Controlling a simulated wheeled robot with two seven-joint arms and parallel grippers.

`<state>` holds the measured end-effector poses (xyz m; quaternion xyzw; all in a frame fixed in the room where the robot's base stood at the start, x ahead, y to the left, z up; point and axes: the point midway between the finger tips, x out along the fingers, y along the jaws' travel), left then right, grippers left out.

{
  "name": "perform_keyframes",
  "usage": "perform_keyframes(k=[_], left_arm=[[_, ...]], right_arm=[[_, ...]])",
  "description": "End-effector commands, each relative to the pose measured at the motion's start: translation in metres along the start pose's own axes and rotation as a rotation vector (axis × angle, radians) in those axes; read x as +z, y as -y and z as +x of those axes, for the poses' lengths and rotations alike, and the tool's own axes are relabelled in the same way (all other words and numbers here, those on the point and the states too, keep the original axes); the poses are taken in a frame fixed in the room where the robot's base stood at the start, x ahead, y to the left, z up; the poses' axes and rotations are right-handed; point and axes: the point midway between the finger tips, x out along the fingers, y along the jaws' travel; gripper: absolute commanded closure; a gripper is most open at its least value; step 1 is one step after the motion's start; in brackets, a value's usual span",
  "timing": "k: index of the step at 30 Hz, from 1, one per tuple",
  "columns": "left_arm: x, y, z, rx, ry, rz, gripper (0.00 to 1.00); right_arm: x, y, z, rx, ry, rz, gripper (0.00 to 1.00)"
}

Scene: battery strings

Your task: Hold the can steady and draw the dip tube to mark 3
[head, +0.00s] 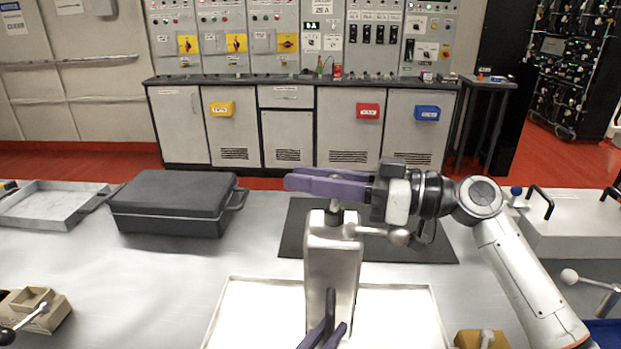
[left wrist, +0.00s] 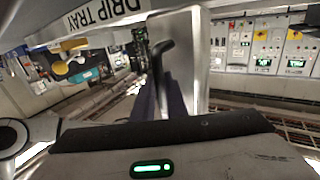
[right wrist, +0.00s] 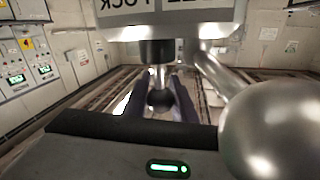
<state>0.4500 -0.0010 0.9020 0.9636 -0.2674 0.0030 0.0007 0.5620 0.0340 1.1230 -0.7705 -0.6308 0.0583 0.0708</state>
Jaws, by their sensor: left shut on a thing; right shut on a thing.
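The tall steel can (head: 332,255) stands upright over the white drip tray (head: 232,310). Its upright handle (head: 330,305) faces me. My left gripper (head: 325,335) is shut on this handle low on the can; the dark handle (left wrist: 160,60) also shows in the left wrist view. My right gripper (head: 305,182) is shut above the can's top. In the right wrist view, the bright dip tube (right wrist: 157,75) comes out of a black collar, and its dark knob (right wrist: 160,99) sits between the fingers. Only a short length of tube shows. I cannot read any marks on it.
A side lever with a ball end (head: 397,237) sticks out right of the can's top. A dark case (head: 175,205) and a shallow metal tray (head: 50,205) stand at left. A grey box with black handles (head: 570,230) is at right. A dark mat (head: 430,245) lies behind.

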Motion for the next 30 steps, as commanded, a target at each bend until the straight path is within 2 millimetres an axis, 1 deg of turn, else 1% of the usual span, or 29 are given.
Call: perform_keyframes(k=[1, 2, 9, 12, 16, 24, 25, 27, 28, 30], left_arm=[[0.009, 0.001, -0.001, -0.004, 0.021, -0.002, 1.0], [0.009, 0.001, -0.001, -0.004, 0.021, -0.001, 1.0], [0.009, 0.001, -0.002, -0.004, 0.022, -0.002, 1.0], [0.01, 0.001, -0.002, -0.003, 0.022, -0.002, 1.0], [0.01, 0.0, -0.002, -0.003, 0.022, -0.002, 1.0], [0.01, 0.0, -0.002, -0.002, 0.023, -0.002, 1.0], [0.01, 0.0, -0.002, -0.002, 0.023, -0.003, 1.0], [0.01, 0.0, -0.002, -0.002, 0.023, -0.003, 1.0], [0.01, 0.0, -0.002, -0.002, 0.023, -0.003, 1.0], [0.01, 0.0, -0.002, -0.002, 0.023, -0.003, 1.0]], right_arm=[[-0.005, 0.0, -0.001, 0.003, -0.002, -0.003, 1.0], [-0.01, 0.0, -0.001, 0.003, -0.003, -0.004, 1.0], [-0.068, 0.012, -0.001, 0.002, -0.01, -0.011, 1.0], [-0.083, 0.015, -0.001, 0.003, -0.008, -0.007, 1.0], [-0.091, 0.017, -0.002, 0.003, -0.007, -0.003, 1.0], [-0.09, 0.016, -0.002, 0.003, -0.006, 0.0, 1.0], [-0.09, 0.016, -0.002, 0.003, -0.006, 0.0, 0.71], [-0.09, 0.016, -0.002, 0.003, -0.005, 0.0, 0.59], [-0.089, 0.016, -0.001, 0.003, -0.004, 0.0, 0.57], [-0.089, 0.016, -0.001, 0.002, -0.003, 0.0, 0.57]])
